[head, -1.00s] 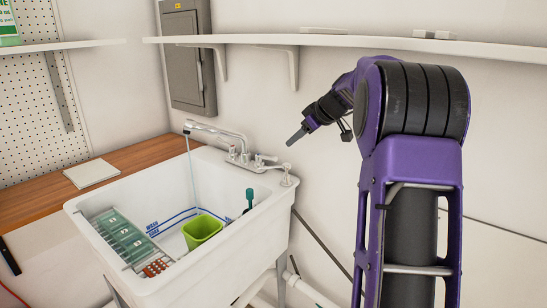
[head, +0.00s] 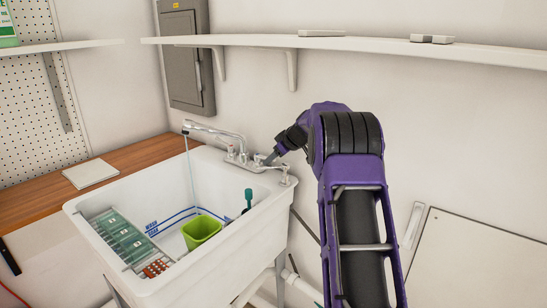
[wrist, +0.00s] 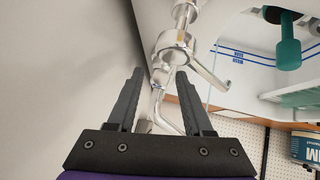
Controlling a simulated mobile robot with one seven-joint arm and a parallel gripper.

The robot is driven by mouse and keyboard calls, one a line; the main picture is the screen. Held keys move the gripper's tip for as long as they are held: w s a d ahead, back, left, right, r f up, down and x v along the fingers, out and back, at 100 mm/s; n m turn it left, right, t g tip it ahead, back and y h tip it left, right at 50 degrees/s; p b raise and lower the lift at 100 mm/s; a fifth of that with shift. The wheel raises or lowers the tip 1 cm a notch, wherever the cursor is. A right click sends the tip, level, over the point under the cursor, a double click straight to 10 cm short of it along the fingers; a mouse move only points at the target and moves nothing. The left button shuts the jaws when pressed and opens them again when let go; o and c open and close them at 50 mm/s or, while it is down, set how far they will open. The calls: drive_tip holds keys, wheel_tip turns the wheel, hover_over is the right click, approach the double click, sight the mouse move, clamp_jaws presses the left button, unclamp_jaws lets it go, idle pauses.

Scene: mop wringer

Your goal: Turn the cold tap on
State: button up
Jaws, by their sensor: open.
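The chrome faucet (head: 212,131) is on the back rim of the white utility sink (head: 140,265), with a thin stream of water (head: 191,168) falling from its spout.
A lime-green container (head: 201,232) and a teal-handled tool (head: 248,196) are in the sink, with a green-marked rack (head: 120,238) at its left. A wooden counter (head: 40,203) lies left. A white shelf (head: 380,44) runs along the wall above.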

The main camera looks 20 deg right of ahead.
drive_tip(key=shift+c, duration=0.2)
clamp_jaws()
idle(1.2)
